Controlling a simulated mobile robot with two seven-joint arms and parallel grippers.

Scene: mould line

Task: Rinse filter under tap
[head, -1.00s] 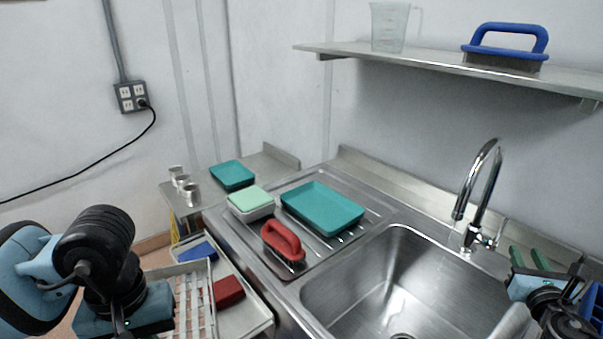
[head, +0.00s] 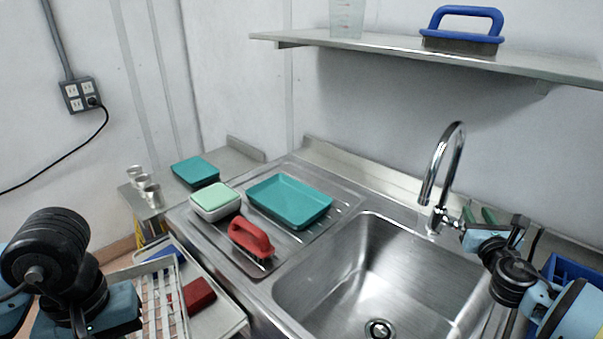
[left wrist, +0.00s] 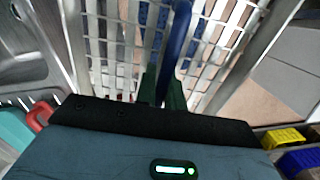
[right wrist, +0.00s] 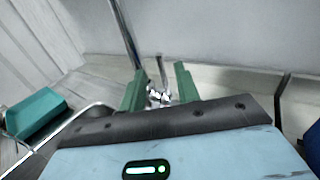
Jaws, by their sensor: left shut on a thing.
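The chrome tap (head: 444,170) stands behind the steel sink (head: 375,265), its spout arching over the basin. My right gripper (head: 478,215) is just right of the tap's base. In the right wrist view its green fingers (right wrist: 158,88) are apart, with the tap's chrome handle (right wrist: 160,97) in the gap, beyond the tips. My left gripper (left wrist: 163,88) is shut on a thin blue-edged thing (left wrist: 176,45), seen nearly edge-on; it may be the filter, but I cannot tell. In the head view my left arm is at the lower left and its fingertips are out of frame.
A red-handled brush (head: 252,238), a teal tray (head: 290,200) and a white box with a green top (head: 214,200) sit on the drainboard. A slatted rack (head: 165,290) is at lower left. A blue crate (head: 575,275) is at right. The basin is empty.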

